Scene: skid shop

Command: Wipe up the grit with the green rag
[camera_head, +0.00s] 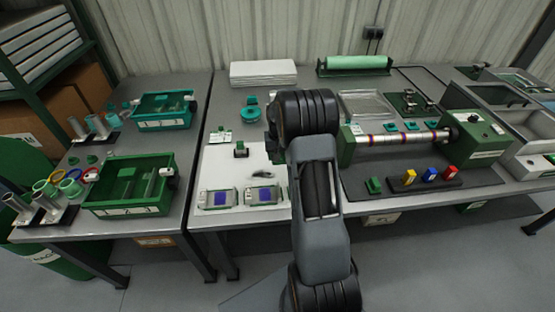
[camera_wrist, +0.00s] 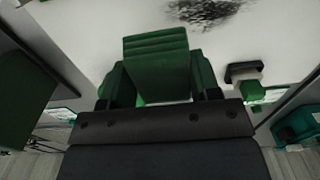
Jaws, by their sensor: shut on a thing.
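The green rag (camera_wrist: 158,62) shows in the wrist view as a folded, ridged green block between the fingers. My gripper (camera_wrist: 160,85) is shut on it, with dark green fingers on both sides. The grit (camera_wrist: 205,10) is a dark speckled patch on the white surface, at the top edge of the wrist view and partly cut off. The rag is below it in that picture and apart from it; I cannot tell whether the rag touches the surface.
Two grey devices with blue screens (camera_head: 218,198) stand at the board's front edge. A small dark-and-green block (camera_head: 240,149) stands on the board. A green bin (camera_head: 125,185) is on the left bench. A roller machine (camera_head: 400,140) stands right of my arm.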

